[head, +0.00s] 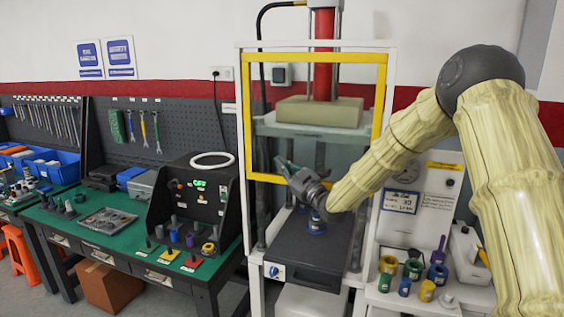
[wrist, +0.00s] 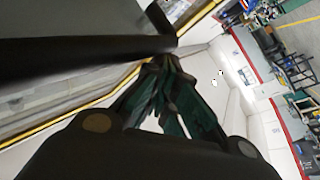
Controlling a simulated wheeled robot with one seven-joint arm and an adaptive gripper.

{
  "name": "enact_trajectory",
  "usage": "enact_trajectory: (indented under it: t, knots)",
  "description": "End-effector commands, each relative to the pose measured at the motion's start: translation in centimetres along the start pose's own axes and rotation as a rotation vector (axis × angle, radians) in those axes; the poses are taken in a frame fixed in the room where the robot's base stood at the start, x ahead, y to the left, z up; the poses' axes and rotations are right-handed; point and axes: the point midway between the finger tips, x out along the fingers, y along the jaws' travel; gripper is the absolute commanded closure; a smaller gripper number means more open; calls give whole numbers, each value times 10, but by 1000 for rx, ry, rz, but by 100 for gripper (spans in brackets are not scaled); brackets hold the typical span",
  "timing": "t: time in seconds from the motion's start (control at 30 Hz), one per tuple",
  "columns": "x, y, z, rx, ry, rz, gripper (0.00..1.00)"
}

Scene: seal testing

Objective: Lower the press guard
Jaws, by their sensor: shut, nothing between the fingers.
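The press guard (head: 380,110) is a clear panel in a yellow frame on the front of the white press. In the head view it stands raised, with its lower edge above the dark press bed (head: 305,245) and open space below. My gripper (head: 283,165) is in front of the guard's lower part, left of its middle. In the wrist view my gripper (wrist: 160,64) has its fingertips together and empty, close to a dark bar (wrist: 85,58) that runs beside the yellow-edged panel. I cannot tell whether the fingertips touch the bar.
A small blue part (head: 316,228) stands on the press bed below my wrist. A black control box (head: 195,205) is on the green bench to the left. Several coloured cups and a white device (head: 470,255) sit on the right shelf. The press posts flank the opening.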

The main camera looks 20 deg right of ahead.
Motion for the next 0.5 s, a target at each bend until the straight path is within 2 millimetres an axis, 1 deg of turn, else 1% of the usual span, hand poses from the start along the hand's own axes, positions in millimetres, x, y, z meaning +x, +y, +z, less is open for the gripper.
enact_trajectory:
  t: [0.33,0.5]
  knots:
    - [0,0,1,0,0,1,100]
    - [-3,-4,8,0,0,0,100]
